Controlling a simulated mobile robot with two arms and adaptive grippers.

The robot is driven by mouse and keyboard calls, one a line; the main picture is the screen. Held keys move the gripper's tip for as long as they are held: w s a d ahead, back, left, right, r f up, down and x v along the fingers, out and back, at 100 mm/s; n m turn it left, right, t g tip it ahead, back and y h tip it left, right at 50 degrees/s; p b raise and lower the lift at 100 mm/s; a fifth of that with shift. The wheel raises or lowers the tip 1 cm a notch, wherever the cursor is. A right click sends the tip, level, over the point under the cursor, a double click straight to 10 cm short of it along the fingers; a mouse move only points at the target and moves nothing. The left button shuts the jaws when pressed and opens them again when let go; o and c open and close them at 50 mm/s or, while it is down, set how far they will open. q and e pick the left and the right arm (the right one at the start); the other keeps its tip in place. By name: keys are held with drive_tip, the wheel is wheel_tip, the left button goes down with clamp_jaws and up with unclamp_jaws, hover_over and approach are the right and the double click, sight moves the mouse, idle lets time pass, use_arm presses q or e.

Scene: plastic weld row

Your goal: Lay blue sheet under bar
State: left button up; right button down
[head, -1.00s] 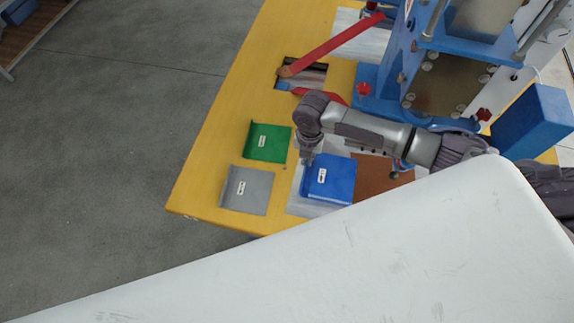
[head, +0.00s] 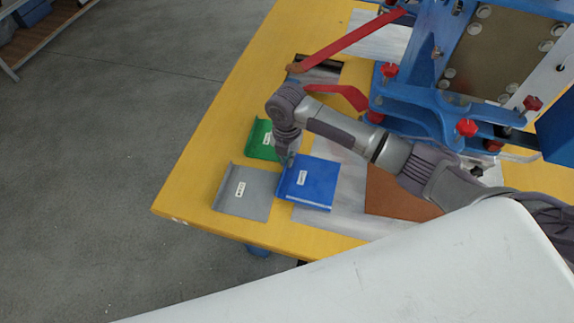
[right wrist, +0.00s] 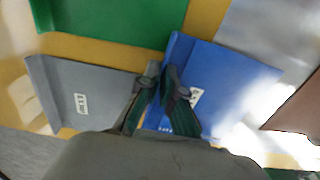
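The blue sheet (head: 312,186), with a white label and a raised left edge, is over the left part of a pale grey plate, close beside the grey sheet. My right gripper (head: 289,158) is at its raised left edge. In the right wrist view its two fingers (right wrist: 162,88) close on that edge of the blue sheet (right wrist: 215,75), one on each side. How high the sheet is above the table I cannot tell. The blue clamp bar (head: 440,112) with red knobs is on the press at upper right. My left gripper is out of view.
The grey sheet (head: 245,205) and the partly hidden green sheet (head: 259,150) lie on the yellow table (head: 185,180). The pale plate (head: 335,218) and a brown sheet (head: 390,203) are to the right. A red lever (head: 345,45) and a red hook (head: 340,93) stick out from the press.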

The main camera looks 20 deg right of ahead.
drive_tip(key=shift+w+f, duration=0.1)
drive_tip(key=shift+f, duration=0.5)
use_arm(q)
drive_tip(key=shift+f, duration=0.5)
use_arm(e)
drive_tip(key=shift+r, duration=0.15)
drive_tip(key=shift+f, duration=0.5)
drive_tip(key=c, duration=1.3)
unclamp_jaws()
